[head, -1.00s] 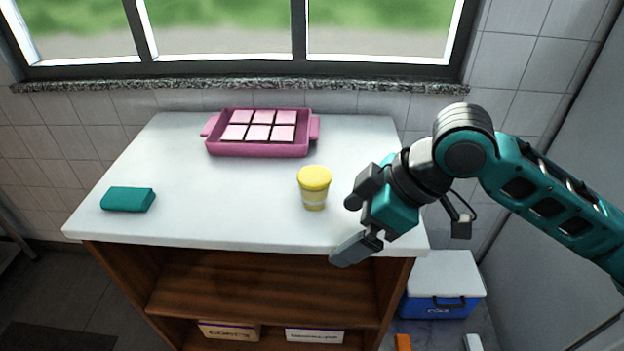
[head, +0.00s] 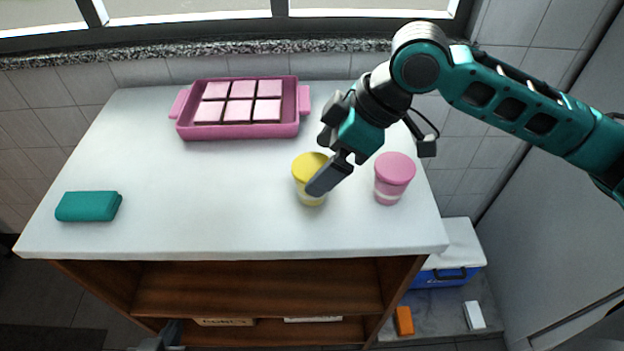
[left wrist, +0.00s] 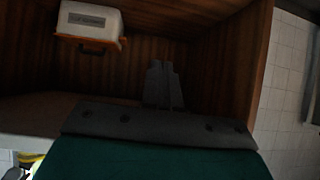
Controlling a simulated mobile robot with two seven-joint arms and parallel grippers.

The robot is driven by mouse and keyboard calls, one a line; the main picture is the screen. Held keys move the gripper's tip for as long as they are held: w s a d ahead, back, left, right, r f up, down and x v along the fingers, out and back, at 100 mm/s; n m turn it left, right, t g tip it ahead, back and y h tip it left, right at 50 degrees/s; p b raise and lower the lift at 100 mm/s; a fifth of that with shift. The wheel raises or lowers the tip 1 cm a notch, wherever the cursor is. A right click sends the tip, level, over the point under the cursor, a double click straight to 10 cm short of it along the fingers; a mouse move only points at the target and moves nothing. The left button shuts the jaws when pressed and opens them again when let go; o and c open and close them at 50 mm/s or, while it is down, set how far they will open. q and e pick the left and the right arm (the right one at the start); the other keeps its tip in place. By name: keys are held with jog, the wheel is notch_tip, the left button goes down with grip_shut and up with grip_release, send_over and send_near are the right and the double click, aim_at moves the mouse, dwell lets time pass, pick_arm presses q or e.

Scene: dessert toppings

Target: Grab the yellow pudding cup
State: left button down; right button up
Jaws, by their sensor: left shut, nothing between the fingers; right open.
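The yellow pudding cup (head: 309,165) stands upright on the white counter (head: 225,205), right of centre in the head view. My right gripper (head: 316,164) is open at the cup's right side. Its near finger overlaps the cup's front right and hides part of it; I cannot tell whether they touch. Its other finger is behind, near the cup's far right. My left gripper (head: 164,338) is low at the bottom edge of the head view, in front of the shelves. In the left wrist view its fingers (left wrist: 163,85) are together and empty.
A pink-lidded cup (head: 394,176) stands right of the yellow one. A pink tray (head: 240,132) with several pink squares sits at the back. A teal folded item (head: 88,206) lies at the left. The counter's middle is clear. A shelf box (left wrist: 90,20) is ahead of the left wrist.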

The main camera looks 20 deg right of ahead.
aim_at(312, 166)
jog(key=shift+b+x, duration=0.55)
jog(key=shift+x, duration=2.25)
jog(key=shift+w+r, duration=0.1)
jog(key=shift+w, duration=0.05)
jog(key=shift+c, duration=0.4)
jog(key=c, duration=1)
jog(key=shift+c, duration=0.4)
jog(key=shift+r, duration=0.2)
